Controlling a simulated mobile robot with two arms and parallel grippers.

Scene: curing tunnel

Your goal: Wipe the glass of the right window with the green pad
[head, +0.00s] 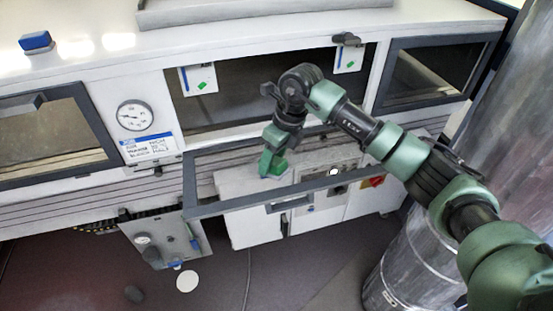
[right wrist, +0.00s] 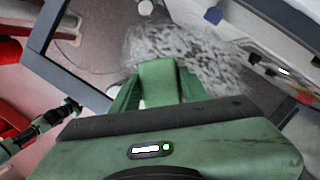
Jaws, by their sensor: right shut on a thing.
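My right gripper (head: 274,158) is shut on the green pad, whose green end (right wrist: 158,84) shows between the fingers in the right wrist view. The gripper is over the dark-framed glass flap (head: 205,207) that hangs open below the middle opening. Whitish smears (right wrist: 190,45) show on or behind the glass beyond the pad. I cannot tell whether the pad touches the glass. The far right window (head: 440,72), dark-framed, is shut and apart from the gripper. My left gripper is not in view.
A left window (head: 50,135) and a round gauge (head: 136,116) are on the white machine front. Two white cards (head: 198,78) hang at the middle opening. A blue block (head: 36,42) lies on top. A metal drum (head: 410,270) stands at lower right.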

